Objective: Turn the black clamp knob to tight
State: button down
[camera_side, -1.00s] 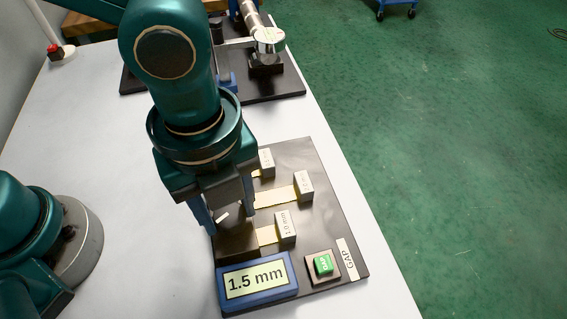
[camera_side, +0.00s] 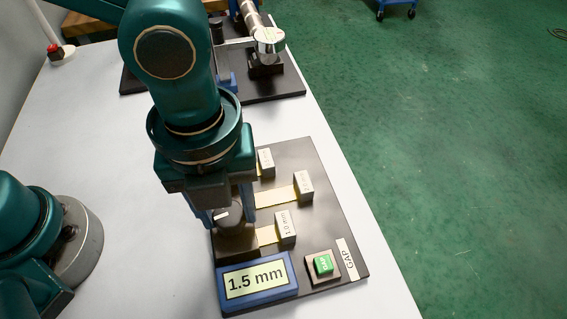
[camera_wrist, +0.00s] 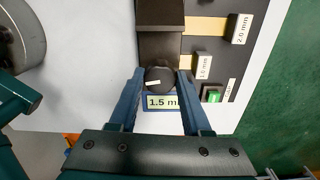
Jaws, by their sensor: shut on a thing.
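The black clamp knob (camera_wrist: 159,79) is round, with a white pointer mark on its top. It sits on the dark clamp block (camera_wrist: 160,47) of the black base plate. In the side view the knob (camera_side: 229,214) is partly hidden by my gripper (camera_side: 232,217). In the wrist view the two blue fingers of my gripper (camera_wrist: 159,80) stand on either side of the knob, shut on it. The white mark runs nearly level in the wrist view, tilted slightly up to the right. A blue-framed display (camera_side: 257,282) in front reads 1.5 mm.
Grey gauge blocks on brass strips stand right of the knob; the nearest block (camera_side: 285,228) is marked 1.0 mm. A green button (camera_side: 323,264) sits beside a GAP label (camera_side: 348,260). Another black fixture (camera_side: 272,88) stands at the back. The white table (camera_side: 120,150) is clear at left.

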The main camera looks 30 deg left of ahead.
aim_at(228, 212)
jog(key=shift+c, duration=1.8)
grip_release()
jog(key=shift+r, duration=2.6)
jog(key=shift+w, duration=0.1)
